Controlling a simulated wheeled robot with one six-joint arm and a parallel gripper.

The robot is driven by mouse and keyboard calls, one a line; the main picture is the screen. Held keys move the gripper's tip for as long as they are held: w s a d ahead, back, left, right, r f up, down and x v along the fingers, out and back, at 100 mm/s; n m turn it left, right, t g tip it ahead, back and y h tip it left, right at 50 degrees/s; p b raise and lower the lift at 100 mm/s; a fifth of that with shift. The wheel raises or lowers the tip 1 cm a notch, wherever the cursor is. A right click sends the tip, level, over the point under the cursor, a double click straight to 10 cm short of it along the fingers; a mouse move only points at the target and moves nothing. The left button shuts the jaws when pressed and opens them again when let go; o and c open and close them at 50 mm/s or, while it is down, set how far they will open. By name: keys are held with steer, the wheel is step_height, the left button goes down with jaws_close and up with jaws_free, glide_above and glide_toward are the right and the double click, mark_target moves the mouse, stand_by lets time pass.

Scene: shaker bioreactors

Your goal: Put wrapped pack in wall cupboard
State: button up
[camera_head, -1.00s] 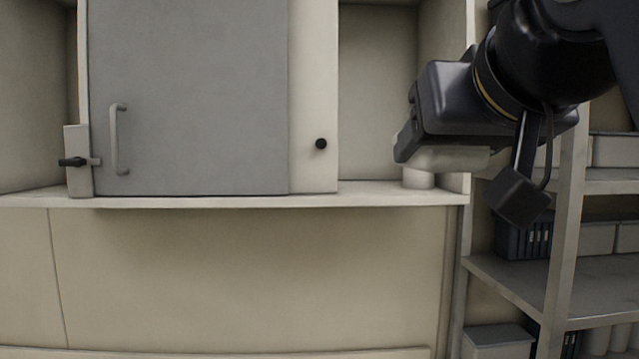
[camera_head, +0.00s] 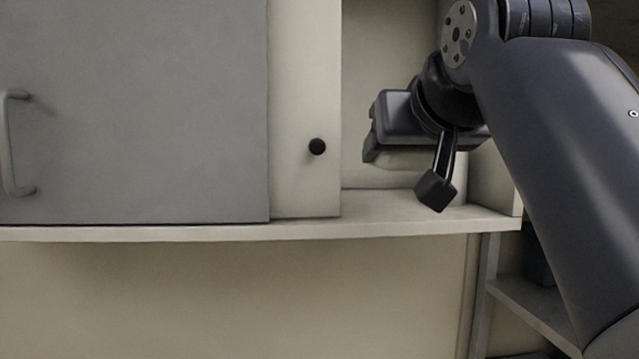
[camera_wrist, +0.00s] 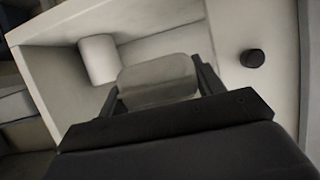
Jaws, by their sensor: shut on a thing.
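My gripper (camera_wrist: 158,85) is shut on the wrapped pack (camera_wrist: 158,77), a pale rounded block between its two fingers in the wrist view. In the head view my gripper (camera_head: 375,135) is at the open right compartment of the wall cupboard (camera_head: 400,225), above its shelf board. The pack is mostly hidden behind the gripper there. In the wrist view the pack is in front of the open compartment, with the compartment wall (camera_wrist: 45,85) to the left. I cannot tell how far inside it is.
A white cylinder (camera_wrist: 98,60) stands inside the compartment, left of the pack in the wrist view. A black knob (camera_head: 317,147) sits on the cupboard's upright panel. The grey door (camera_head: 140,110) with a handle (camera_head: 12,145) covers the left part. A shelf rack (camera_head: 530,310) stands at lower right.

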steer(key=p, duration=0.3)
glide_above(375, 206)
steer(key=s, duration=0.1)
steer(key=shift+w+f, duration=0.15)
steer(key=shift+w, duration=0.3)
step_height(375, 206, down, 2)
steer(key=shift+s+f, duration=0.1)
steer(key=shift+s, duration=0.05)
steer(key=shift+f, duration=1.95)
steer(key=shift+w+f, duration=0.2)
steer(key=shift+f, duration=0.05)
steer(key=shift+f, duration=0.1)
